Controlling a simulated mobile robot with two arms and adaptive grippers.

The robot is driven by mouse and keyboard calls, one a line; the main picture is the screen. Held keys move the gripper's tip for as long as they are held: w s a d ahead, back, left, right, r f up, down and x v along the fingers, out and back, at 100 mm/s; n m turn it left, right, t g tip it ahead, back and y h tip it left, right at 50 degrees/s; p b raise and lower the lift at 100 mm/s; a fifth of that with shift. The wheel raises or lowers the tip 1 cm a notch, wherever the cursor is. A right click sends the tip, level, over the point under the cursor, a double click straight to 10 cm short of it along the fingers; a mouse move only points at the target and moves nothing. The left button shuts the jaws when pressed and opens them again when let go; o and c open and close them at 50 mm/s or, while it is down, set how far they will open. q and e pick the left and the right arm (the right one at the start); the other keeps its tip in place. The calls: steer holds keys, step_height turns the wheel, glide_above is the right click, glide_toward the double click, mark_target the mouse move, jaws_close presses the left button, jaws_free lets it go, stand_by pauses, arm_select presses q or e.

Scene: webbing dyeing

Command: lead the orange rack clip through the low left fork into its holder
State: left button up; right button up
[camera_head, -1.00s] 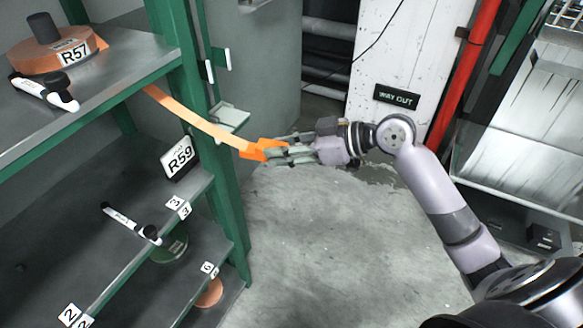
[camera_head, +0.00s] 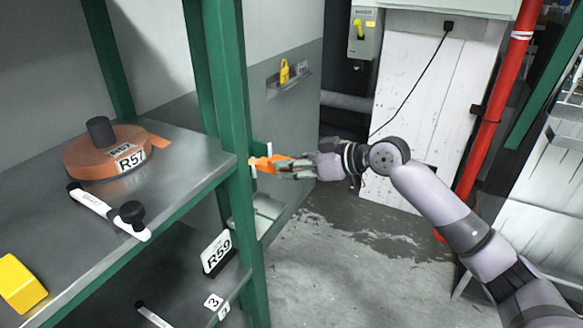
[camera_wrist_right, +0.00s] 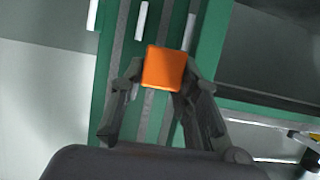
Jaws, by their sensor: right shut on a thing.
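The orange rack clip (camera_head: 266,163) is held in my right gripper (camera_head: 290,166), level with the upper shelf and beside the green post. In the right wrist view the clip (camera_wrist_right: 163,67) sits between the two fingertips (camera_wrist_right: 160,78). Pale upright fork prongs (camera_head: 252,161) stand by the post, next to the clip. Pale prongs also show in the wrist view (camera_wrist_right: 141,20), beyond the clip. I cannot tell whether the clip is between the prongs. I cannot make out the holder for certain. My left gripper is out of view.
The green post (camera_head: 236,130) and upper shelf edge (camera_head: 195,195) are close left of the gripper. A pale ledge (camera_head: 268,207) is below the clip. Open floor lies right.

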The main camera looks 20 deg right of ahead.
mark_target(272, 157)
steer(key=shift+w+a+r, duration=0.1)
steer(key=shift+w+a, duration=0.8)
steer(key=shift+w, duration=0.15)
steer(key=shift+w+a+p, duration=0.45)
steer(key=shift+w+a, duration=0.3)
steer(key=shift+w, duration=0.2)
steer(key=shift+w+a, duration=0.2)
steer(key=shift+w, duration=0.05)
steer(key=shift+w+a, duration=0.2)
steer(key=shift+w, duration=0.05)
steer(key=shift+w+a, duration=0.75)
steer(key=shift+w, duration=0.2)
step_height(272, 157, down, 2)
steer(key=shift+w+a+f+b, duration=0.15)
steer(key=shift+b, duration=0.75)
steer(key=shift+a+f+b, duration=0.1)
steer(key=shift+f+b, duration=4.95)
steer(key=shift+f, duration=2.15)
arm_select(q)
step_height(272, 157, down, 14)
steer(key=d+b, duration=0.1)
steer(key=b, duration=0.2)
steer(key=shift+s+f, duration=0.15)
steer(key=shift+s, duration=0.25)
arm_select(e)
steer(key=shift+f, duration=2.35)
